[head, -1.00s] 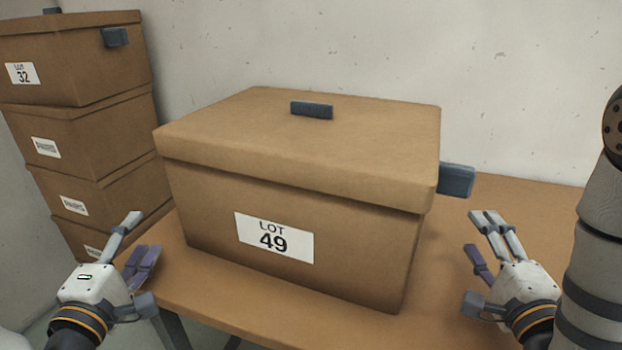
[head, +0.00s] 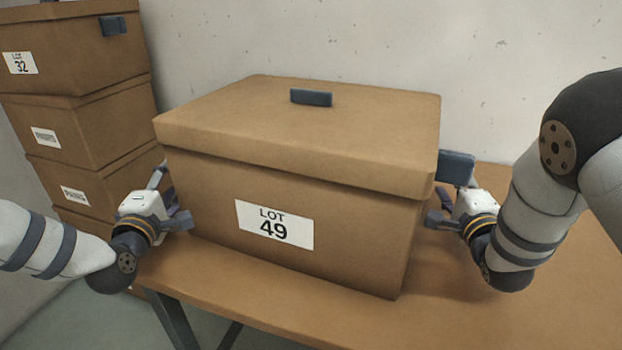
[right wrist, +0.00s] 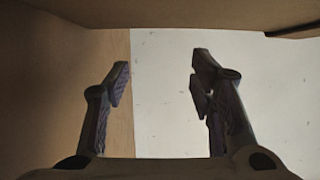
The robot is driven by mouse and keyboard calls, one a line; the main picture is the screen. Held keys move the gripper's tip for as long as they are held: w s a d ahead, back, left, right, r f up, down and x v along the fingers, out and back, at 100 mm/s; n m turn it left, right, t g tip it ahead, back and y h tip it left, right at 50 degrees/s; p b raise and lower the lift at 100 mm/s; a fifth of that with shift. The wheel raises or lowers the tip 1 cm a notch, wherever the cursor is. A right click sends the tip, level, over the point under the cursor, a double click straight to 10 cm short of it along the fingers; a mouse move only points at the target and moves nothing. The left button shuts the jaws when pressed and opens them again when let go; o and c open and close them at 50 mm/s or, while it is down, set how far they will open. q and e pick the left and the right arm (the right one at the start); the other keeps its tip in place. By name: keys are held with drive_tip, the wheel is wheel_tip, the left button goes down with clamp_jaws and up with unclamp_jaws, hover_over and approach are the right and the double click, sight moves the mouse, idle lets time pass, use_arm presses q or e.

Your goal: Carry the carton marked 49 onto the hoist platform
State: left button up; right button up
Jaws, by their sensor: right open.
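The brown carton marked LOT 49 (head: 320,245) stands lidded on the wooden table. It has a dark handle block on its lid (head: 311,97) and another at its right side (head: 455,167). My left gripper (head: 166,188) is at the carton's left side; its fingers are partly hidden and I cannot tell whether they are open. My right gripper (head: 452,198) is at the right side, just below the side handle. In the right wrist view its fingers (right wrist: 158,85) are apart with nothing between them. The hoist platform is not in view.
A stack of brown cartons (head: 85,130), the top one marked LOT 32, stands at the left, close behind my left gripper. A pale wall (head: 520,60) is behind the table. The table top (head: 440,320) is clear to the right of the carton.

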use_arm(q)
drive_tip(key=shift+s+d, duration=0.1)
drive_tip(key=shift+d, duration=0.65)
use_arm(e)
drive_tip(key=shift+s+a, duration=0.1)
drive_tip(key=shift+a, duration=0.65)
